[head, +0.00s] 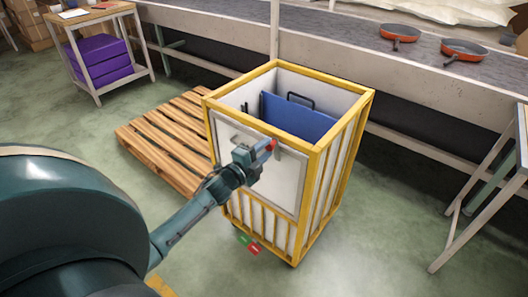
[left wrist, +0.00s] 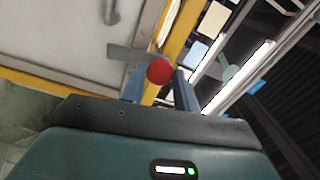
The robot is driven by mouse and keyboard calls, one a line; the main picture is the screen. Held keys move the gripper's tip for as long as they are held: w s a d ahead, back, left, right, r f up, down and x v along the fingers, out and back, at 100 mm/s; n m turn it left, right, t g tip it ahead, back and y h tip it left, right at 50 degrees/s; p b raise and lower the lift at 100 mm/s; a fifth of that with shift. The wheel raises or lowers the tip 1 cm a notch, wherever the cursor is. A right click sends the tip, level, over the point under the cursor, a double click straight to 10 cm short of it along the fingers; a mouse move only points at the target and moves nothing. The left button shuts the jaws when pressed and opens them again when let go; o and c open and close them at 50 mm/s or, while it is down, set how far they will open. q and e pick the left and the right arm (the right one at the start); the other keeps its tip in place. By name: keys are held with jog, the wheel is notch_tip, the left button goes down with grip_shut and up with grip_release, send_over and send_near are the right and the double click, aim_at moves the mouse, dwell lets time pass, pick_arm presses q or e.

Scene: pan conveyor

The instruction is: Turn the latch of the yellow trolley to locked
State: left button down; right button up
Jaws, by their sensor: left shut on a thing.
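The yellow trolley (head: 288,176) stands upright on the floor in the middle of the head view, with white panels inside its yellow frame. Its latch has a red knob (head: 272,145) near the top right of the front panel. In the left wrist view the red knob (left wrist: 159,70) sits between my fingers, with the latch's grey bar (left wrist: 122,53) running left from it, roughly level in that picture. My left gripper (head: 262,152) is shut on the knob and partly hides the latch. My right gripper is not in view.
A blue panel (head: 297,118) stands in the trolley. A wooden pallet (head: 160,142) lies to its left. The conveyor (head: 330,31) runs behind, carrying two orange pans (head: 400,33). A table frame (head: 484,187) stands at right. Small green and red marks (head: 248,244) show near the trolley's base.

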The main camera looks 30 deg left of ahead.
pick_arm(q)
jog(key=shift+m, duration=0.9)
jog(key=c, duration=1)
grip_release()
jog(key=shift+c, duration=0.2)
jog(key=s+a, duration=0.1)
jog(key=s, duration=1.2)
jog(key=shift+b, duration=0.4)
jog(key=shift+s, duration=0.1)
